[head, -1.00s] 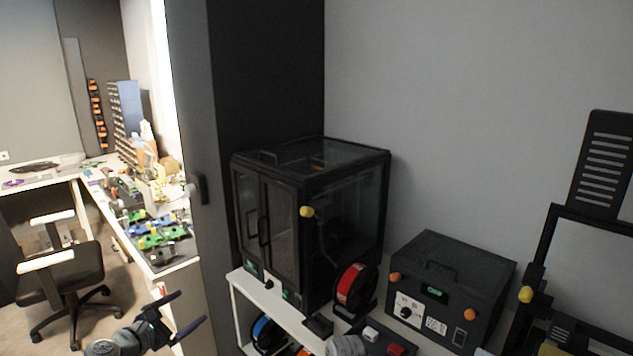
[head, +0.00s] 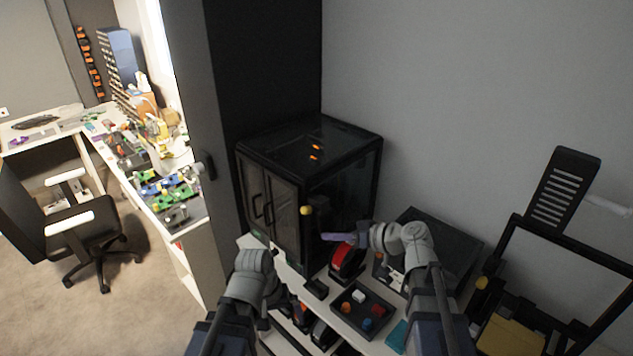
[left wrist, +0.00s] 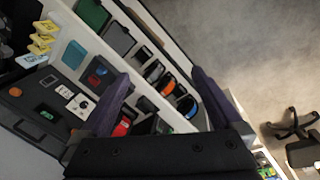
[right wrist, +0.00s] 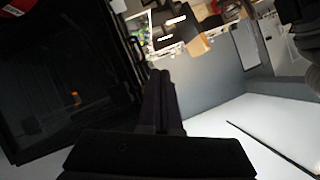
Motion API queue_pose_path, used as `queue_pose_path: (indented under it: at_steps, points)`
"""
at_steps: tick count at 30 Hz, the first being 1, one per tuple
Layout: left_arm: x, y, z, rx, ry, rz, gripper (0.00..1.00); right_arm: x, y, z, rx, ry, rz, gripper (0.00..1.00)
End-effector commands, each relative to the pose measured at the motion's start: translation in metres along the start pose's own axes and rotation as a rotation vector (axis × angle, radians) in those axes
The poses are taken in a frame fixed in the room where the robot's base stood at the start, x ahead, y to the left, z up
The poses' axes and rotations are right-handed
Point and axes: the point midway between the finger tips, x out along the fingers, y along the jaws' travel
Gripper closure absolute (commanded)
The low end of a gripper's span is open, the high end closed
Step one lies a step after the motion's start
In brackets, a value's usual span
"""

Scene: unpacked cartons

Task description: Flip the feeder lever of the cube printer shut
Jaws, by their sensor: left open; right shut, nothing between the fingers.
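The cube printer (head: 283,210) is a black enclosed box with glass doors, on the white shelf in the head view. The lever with a yellow knob (head: 306,210) stands at its near front corner. My right gripper (head: 328,237) is shut and empty, its purple fingertips a little below and right of the knob. Contact cannot be made out. In the right wrist view its closed fingers (right wrist: 160,80) are beside the printer's dark glass (right wrist: 60,90); the knob is not seen there. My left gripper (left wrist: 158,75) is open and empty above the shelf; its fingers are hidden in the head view.
A red spool (head: 346,260) stands right of the printer, close below my right gripper. A dark control box (head: 450,245) and a tray of coloured buttons (head: 363,310) are nearby. A black-framed machine (head: 560,265) stands at the right. Open floor (head: 100,320) lies left.

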Motion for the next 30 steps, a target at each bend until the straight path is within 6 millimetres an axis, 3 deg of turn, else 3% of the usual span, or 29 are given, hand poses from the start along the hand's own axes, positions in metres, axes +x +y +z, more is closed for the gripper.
queue_pose_path:
  at_steps: [1,3,9,14,24,30]
  points:
    - [-0.02,0.005,0.009,0.076,-0.017,-0.049,0.0,-0.016,-0.003,-0.028,-0.004,0.045,0.004,1.0]
    - [-0.031,0.006,0.017,0.166,-0.039,-0.111,0.0,-0.029,-0.001,-0.049,-0.013,0.101,0.006,1.0]
    - [-0.051,0.006,0.032,0.332,-0.084,-0.229,0.0,-0.054,0.003,-0.087,-0.031,0.207,0.016,1.0]
    - [-0.056,0.005,0.036,0.381,-0.099,-0.266,0.0,-0.061,0.005,-0.097,-0.036,0.239,0.02,1.0]
    - [-0.055,0.004,0.036,0.385,-0.1,-0.269,0.0,-0.061,0.006,-0.097,-0.037,0.241,0.02,1.0]
    - [-0.051,0.004,0.036,0.386,-0.1,-0.268,0.0,-0.044,0.007,-0.1,-0.037,0.24,0.019,1.0]
